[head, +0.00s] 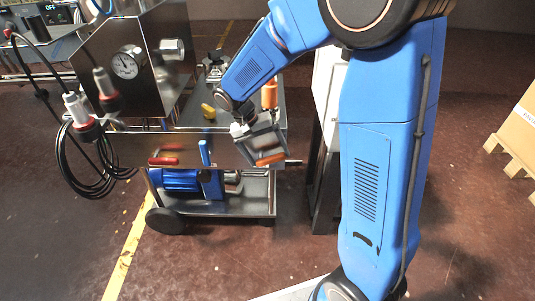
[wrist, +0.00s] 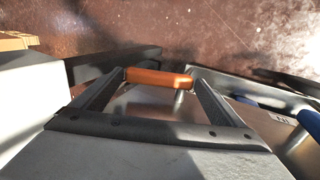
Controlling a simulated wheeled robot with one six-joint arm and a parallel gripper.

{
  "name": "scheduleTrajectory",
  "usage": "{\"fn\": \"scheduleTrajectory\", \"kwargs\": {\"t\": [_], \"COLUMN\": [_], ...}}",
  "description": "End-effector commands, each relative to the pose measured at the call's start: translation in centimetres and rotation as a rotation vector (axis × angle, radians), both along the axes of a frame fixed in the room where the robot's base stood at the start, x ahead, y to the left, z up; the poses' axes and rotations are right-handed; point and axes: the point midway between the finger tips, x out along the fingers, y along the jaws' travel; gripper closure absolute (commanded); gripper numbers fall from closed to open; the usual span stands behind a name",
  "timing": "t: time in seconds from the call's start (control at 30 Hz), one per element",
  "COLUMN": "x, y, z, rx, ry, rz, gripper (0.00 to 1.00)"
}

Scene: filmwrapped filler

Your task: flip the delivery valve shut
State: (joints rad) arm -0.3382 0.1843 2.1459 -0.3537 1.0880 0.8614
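A lever with an orange grip (head: 268,159) sits at the right front corner of the steel cart, and its grip (wrist: 160,78) lies crosswise at the fingertips in the wrist view. A short metal stem shows below the grip. My gripper (head: 262,145) points down at this corner. In the wrist view my gripper (wrist: 158,74) has its fingers wide apart, one at each end of the orange grip. I cannot tell whether they touch it. No label shows which handle is the delivery valve. A red handle (head: 163,161) and a blue handle (head: 205,152) are on the cart's front.
An upright orange cylinder (head: 269,94) and a yellow knob (head: 208,111) stand on the cart top near my arm. A gauge (head: 124,65) is on the steel housing. Black cable (head: 88,180) hangs at left. A carton (head: 522,125) on a pallet is far right. Floor in front is clear.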

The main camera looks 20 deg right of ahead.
Motion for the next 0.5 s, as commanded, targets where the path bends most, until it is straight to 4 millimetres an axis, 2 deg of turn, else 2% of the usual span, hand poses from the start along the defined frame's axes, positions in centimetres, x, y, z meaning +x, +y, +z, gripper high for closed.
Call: {"fn": "scheduleTrajectory", "kwargs": {"t": [0.33,0.5], "x": [0.1,0.4], "y": [0.1,0.9], "z": [0.3,2.1], "rx": [0.000,0.002], "ry": [-0.002,-0.004], "rz": [0.001,0.002], "gripper": [0.00,0.00]}}
